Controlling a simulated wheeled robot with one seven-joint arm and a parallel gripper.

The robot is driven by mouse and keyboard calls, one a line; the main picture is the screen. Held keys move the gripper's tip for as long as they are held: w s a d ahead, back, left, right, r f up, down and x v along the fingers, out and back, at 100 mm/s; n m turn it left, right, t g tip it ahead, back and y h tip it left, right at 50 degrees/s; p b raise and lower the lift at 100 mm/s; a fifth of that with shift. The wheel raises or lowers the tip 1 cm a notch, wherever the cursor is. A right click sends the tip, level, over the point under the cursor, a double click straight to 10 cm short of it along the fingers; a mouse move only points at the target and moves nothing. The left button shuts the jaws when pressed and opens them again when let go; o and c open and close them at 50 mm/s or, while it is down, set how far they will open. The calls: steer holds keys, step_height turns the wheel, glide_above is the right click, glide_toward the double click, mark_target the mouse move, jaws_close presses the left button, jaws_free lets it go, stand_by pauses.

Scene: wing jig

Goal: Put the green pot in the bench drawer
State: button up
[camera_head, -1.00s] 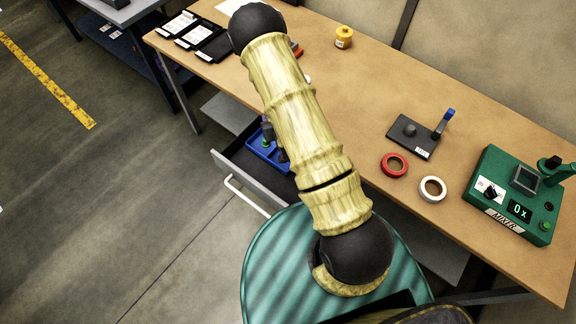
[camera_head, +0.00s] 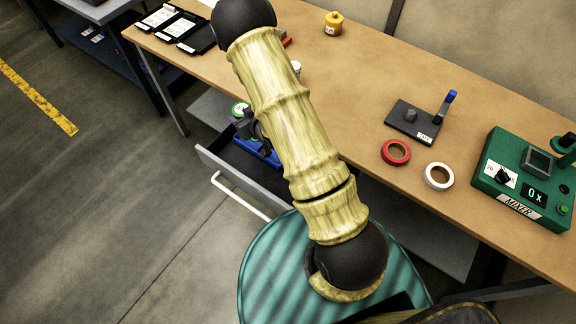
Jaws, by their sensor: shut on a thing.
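The green pot (camera_head: 240,108), with a pale top, shows just left of my arm, above the far end of the open bench drawer. My gripper (camera_head: 246,122) is partly hidden behind my arm and looks shut on the pot. The bench drawer (camera_head: 228,174) is pulled out under the bench, with its white handle (camera_head: 240,197) in front. Whether the pot touches the drawer or tray cannot be told.
The wooden bench (camera_head: 350,95) holds a yellow pot (camera_head: 334,22), a black stand (camera_head: 415,122), a red ring (camera_head: 396,152), a white ring (camera_head: 438,176) and a green mixer (camera_head: 525,180). Black cases (camera_head: 190,35) lie at the far left. Floor left of the drawer is clear.

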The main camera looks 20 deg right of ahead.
steer(key=a+f+n+g+y+b, duration=0.3)
steer(key=f+b, duration=0.6)
steer(key=b, duration=0.8)
steer(key=a+n+y, duration=0.2)
steer(key=n, duration=0.1)
steer(key=shift+s+a+f+n+g+y, duration=0.2)
steer(key=shift+f+n+g+y, duration=0.1)
steer(key=shift+y, duration=0.1)
steer(key=shift+r, duration=0.1)
steer(key=shift+f, duration=3.15)
steer(key=shift+f+b, duration=0.35)
steer(key=shift+f, duration=1.5)
